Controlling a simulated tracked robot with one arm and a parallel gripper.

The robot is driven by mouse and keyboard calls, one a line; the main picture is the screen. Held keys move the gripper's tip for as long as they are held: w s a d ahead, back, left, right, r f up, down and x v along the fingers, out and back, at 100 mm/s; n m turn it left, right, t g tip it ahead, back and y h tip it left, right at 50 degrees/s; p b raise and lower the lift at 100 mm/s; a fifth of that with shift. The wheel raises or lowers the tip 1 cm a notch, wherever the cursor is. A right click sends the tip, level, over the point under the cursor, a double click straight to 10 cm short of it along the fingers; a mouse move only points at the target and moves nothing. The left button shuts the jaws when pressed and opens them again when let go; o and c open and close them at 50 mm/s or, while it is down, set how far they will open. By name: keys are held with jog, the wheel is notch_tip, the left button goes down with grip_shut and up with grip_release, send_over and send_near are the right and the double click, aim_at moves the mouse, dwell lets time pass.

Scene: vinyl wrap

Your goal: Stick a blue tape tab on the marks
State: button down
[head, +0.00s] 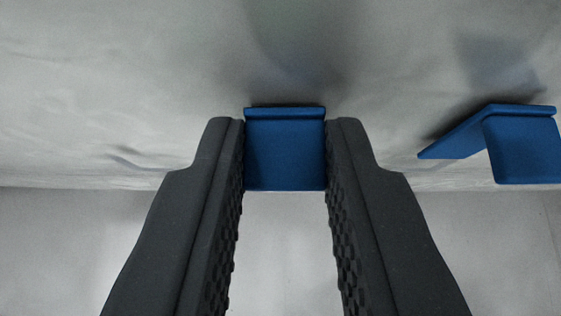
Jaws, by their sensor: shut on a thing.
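In the head view, my gripper (285,155) is shut on a blue tape tab (285,160), with one dark finger on each side of it. The tab's far edge has a raised strip that lies against or very close to the pale wrinkled surface (120,80); I cannot tell whether it touches. A second blue tab (525,150) is at the right, on the same surface, with a slanted flap and a square part toward me. No marks show clearly; any under the held tab are hidden.
The pale surface fills the upper part of the view and ends at a lower edge. Below it lies a plain light grey area (70,255). The surface left of my gripper is clear apart from a small wrinkle (130,160).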

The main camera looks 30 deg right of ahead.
jog(key=shift+s+a, duration=0.4)
jog(key=shift+s, duration=0.3)
dwell(0.5)
jog(key=s+a+p, duration=0.1)
jog(key=s+a, duration=0.2)
jog(key=s, duration=0.2)
jog(key=shift+s+a, duration=0.25)
jog(key=shift+s, duration=0.15)
dwell(0.8)
